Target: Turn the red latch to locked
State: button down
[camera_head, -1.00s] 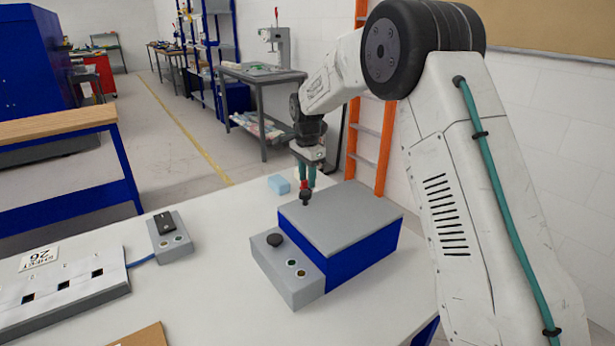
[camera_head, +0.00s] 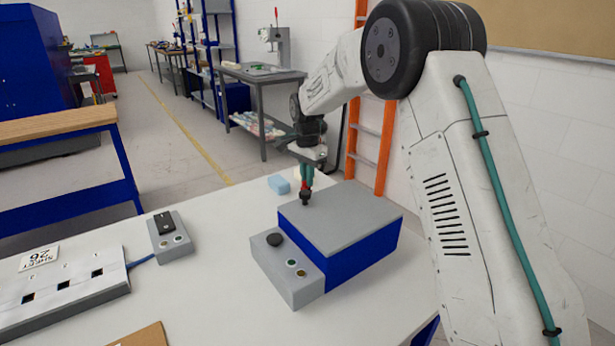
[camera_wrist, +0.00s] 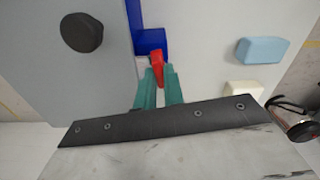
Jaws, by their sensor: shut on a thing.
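The red latch (camera_wrist: 157,70) sits at the edge of the grey-lidded blue box (camera_head: 358,258), beside a blue part of it in the wrist view. It is a small red patch in the head view (camera_head: 304,184). My gripper (camera_wrist: 159,82) is shut on the latch, with its teal fingertips on either side of it. In the head view my gripper (camera_head: 306,178) is at the far edge of the box, and the lid's black knob (camera_head: 305,197) stands in front. The fingertips hide part of the latch; its lock setting cannot be read.
A light blue block (camera_wrist: 262,50) and a cream block (camera_wrist: 245,87) lie to the right of the latch in the wrist view. A grey control box (camera_head: 290,275) with a black button adjoins the blue box.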

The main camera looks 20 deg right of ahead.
jog(key=n, duration=0.8)
jog(key=shift+s+d+r, duration=0.1)
jog(key=n, duration=0.4)
jog(key=shift+d, duration=0.15)
jog(key=shift+d+n, duration=0.1)
jog(key=shift+n, duration=1.8)
jog(key=c, duration=1.5)
grip_release()
notch_tip(320, 180, up, 8)
jog(key=shift+f, duration=0.15)
